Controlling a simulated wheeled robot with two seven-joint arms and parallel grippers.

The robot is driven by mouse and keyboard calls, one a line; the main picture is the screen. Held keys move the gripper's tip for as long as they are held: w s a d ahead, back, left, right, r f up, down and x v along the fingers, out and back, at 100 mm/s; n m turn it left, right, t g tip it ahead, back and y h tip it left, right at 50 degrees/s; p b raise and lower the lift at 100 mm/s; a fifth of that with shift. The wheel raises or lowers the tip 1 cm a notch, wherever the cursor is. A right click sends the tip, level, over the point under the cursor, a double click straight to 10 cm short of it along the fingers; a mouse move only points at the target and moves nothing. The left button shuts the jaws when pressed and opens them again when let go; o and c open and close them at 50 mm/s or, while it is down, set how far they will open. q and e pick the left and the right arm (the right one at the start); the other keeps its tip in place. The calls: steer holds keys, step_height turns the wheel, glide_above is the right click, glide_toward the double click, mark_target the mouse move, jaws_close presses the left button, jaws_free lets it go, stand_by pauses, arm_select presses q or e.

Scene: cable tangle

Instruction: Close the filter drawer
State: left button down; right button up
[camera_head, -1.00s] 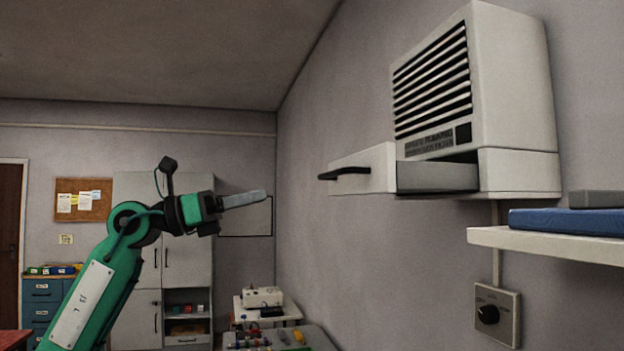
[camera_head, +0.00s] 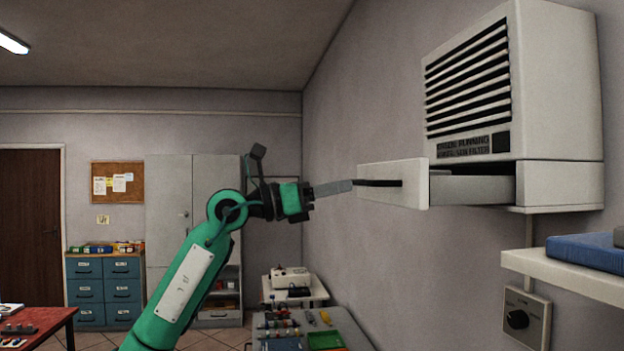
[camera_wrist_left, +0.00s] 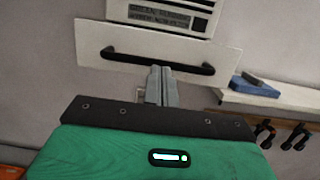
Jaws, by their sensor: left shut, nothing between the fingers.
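The filter drawer (camera_head: 394,183) sticks out to the left from the bottom of the white wall unit (camera_head: 555,90), so it stands open. Its white front carries a black bar handle (camera_head: 380,183). My left gripper (camera_head: 350,187) is shut and empty, its fingertips close to the drawer front at handle height. In the left wrist view, the shut fingers (camera_wrist_left: 161,72) point at the middle of the drawer front (camera_wrist_left: 95,45), just under the handle. I cannot tell whether they touch it. My right gripper is not in view.
A shelf (camera_head: 570,272) with a blue item (camera_head: 588,248) on it juts from the wall below the unit at right. A dial box (camera_head: 525,318) is on the wall beneath. Tables with small items stand below. The air left of the drawer holds only my left arm.

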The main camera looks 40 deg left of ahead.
arm_select(q)
steer(key=shift+w+d, duration=0.4)
steer(key=shift+w, duration=0.05)
steer(key=shift+w+d+r+p, duration=0.2)
steer(key=shift+w+d+p, duration=0.15)
steer(key=shift+w+p, duration=0.15)
steer(key=f+p+x, duration=0.1)
steer(key=x, duration=0.4)
steer(key=f+p+x, duration=0.1)
steer(key=x, duration=0.4)
steer(key=f+p+x, duration=0.1)
steer(key=p+x, duration=0.1)
steer(key=x, duration=0.3)
steer(key=shift+w+d, duration=0.1)
steer(key=shift+d, duration=0.1)
steer(key=shift+r, duration=0.1)
steer(key=shift+a, duration=0.15)
